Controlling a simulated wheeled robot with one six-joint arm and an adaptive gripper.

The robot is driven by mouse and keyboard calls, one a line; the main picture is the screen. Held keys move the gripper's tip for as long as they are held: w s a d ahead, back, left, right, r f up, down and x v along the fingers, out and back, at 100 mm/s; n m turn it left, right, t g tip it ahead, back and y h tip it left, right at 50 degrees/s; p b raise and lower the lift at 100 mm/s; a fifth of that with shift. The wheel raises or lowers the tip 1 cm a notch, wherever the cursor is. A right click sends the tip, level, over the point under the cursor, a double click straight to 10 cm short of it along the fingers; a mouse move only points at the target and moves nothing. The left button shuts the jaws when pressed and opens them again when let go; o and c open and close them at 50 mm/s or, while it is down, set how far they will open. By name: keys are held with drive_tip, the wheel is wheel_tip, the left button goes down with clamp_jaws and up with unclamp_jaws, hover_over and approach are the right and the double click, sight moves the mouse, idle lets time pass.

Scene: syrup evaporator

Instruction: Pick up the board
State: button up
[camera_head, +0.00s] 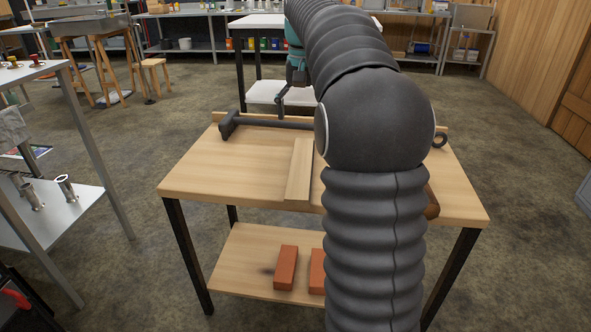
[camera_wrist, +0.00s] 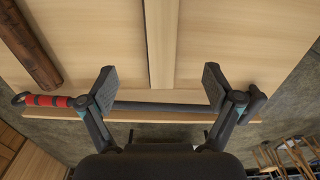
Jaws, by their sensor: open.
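The board (camera_head: 299,170) is a narrow, pale wooden plank lying flat on the wooden workbench (camera_head: 200,178). My arm hides part of the bench to its right. In the wrist view the board (camera_wrist: 161,45) runs up and down the picture, its near end around the level of my fingertips. My gripper (camera_wrist: 160,86) is open, one finger on each side of the board's line, with nothing between the pads. In the head view my gripper (camera_head: 284,102) shows partly, over the bench's far side beyond the board.
A long dark tool (camera_head: 275,123) with a heavy head lies along the bench's far edge; its red grip (camera_wrist: 48,101) shows in the wrist view. A brown wooden piece (camera_wrist: 28,45) lies on the bench. Bricks (camera_head: 286,267) sit on the lower shelf. The bench's left part is clear.

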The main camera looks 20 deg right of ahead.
drive_tip(key=w+d, duration=0.1)
drive_tip(key=b, duration=0.2)
hover_over(302, 164)
drive_tip(key=f, duration=0.9)
drive_tip(key=shift+w+d, duration=0.15)
drive_tip(key=shift+d, duration=0.25)
drive_tip(key=f, duration=0.1)
drive_tip(key=f+b, duration=0.1)
drive_tip(key=f, duration=0.1)
drive_tip(key=a+f, duration=0.1)
drive_tip(key=shift+s+f+b, duration=0.15)
drive_tip(key=shift+s+b, duration=0.1)
drive_tip(key=shift+b, duration=0.1)
drive_tip(key=shift+f, duration=0.6)
drive_tip(key=c, duration=1.5)
drive_tip(key=shift+o, duration=0.2)
drive_tip(key=shift+r, duration=0.15)
